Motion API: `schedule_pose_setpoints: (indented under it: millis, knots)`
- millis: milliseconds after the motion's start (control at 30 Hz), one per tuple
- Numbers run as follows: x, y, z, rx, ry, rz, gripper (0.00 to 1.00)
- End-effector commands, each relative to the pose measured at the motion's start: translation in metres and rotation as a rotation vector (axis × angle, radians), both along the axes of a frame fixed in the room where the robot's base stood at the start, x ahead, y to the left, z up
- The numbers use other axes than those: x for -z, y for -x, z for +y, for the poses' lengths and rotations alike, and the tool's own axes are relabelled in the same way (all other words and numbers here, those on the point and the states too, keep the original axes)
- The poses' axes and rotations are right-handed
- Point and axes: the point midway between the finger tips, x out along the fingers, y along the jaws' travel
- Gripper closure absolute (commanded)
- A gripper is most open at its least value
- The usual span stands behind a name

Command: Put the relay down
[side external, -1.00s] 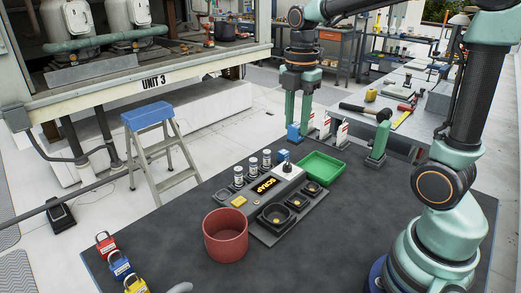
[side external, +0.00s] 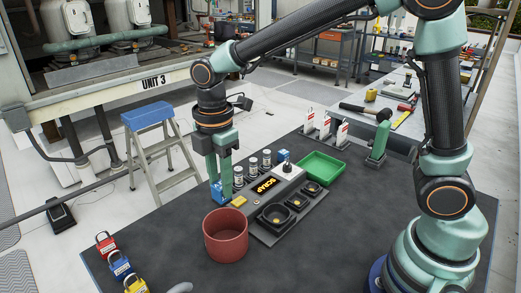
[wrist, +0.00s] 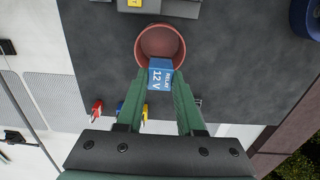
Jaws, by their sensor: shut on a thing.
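My gripper (side external: 223,188) is shut on the blue relay (wrist: 161,76), marked "RELAY 12 V" in the wrist view. In the side view the relay (side external: 217,194) shows low between my fingertips, by the far left end of the dark rack (side external: 257,223) and behind the red bin (side external: 225,240). Whether it touches anything is unclear. My fingers hide the square place at that end of the rack. In the wrist view my fingertips (wrist: 160,74) are in line with the near rim of the red bin (wrist: 160,30).
A second blue block (side external: 283,155) and a green tray (side external: 320,167) stand beyond. Coloured padlocks (side external: 121,265) lie front left. The mat's front middle is clear.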

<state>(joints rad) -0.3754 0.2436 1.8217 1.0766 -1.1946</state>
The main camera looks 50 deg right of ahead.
Motion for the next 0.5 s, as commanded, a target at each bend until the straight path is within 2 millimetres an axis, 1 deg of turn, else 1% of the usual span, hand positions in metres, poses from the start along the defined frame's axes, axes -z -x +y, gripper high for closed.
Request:
schedule_pose_setpoints:
  millis: [33, 100, 300, 400, 500]
  knots:
    - [0.014, 0.001, -0.001, 0.000, 0.002, 0.006, 1.00]
    - [0.031, 0.001, -0.001, 0.000, 0.002, 0.006, 1.00]
    - [0.077, 0.001, -0.001, 0.000, 0.002, 0.006, 1.00]
    - [0.092, 0.000, -0.001, 0.000, 0.001, 0.003, 1.00]
    - [0.101, 0.000, -0.001, 0.000, 0.000, 0.001, 1.00]
